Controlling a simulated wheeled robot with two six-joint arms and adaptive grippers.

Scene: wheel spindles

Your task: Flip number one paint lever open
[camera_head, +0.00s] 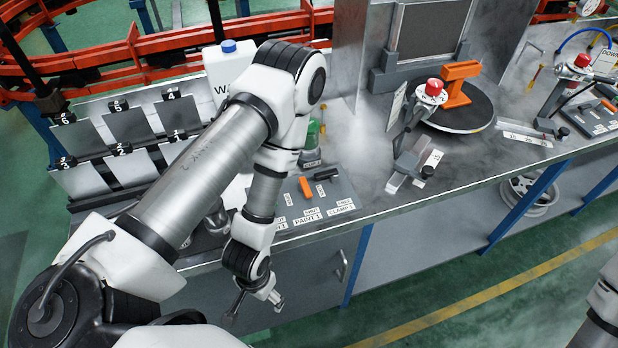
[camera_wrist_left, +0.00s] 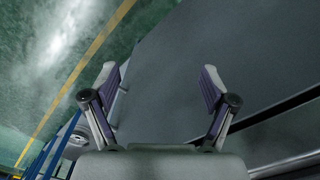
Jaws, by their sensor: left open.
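The paint 1 lever is a small orange handle (camera_head: 306,187) on a control panel (camera_head: 333,192) set on the metal bench, above the "PAINT1" label. A black lever (camera_head: 326,174) sits beside it to the right, above the "CLAMP1" label. My left gripper (camera_head: 254,310) hangs in front of the bench, below the panel and apart from it. Its two fingers stand wide apart and empty in the left wrist view (camera_wrist_left: 160,85), facing a plain grey cabinet front. The lever does not show there. My right gripper is out of view; only part of that arm shows at the right edge.
The bench edge and cabinet front (camera_head: 300,268) lie close to my left gripper. A white bottle with a blue cap (camera_head: 228,47) stands behind my left arm. A red-topped device (camera_head: 432,88) and a round dark plate (camera_head: 465,115) stand to the right. Numbered panels (camera_head: 127,124) stand left.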

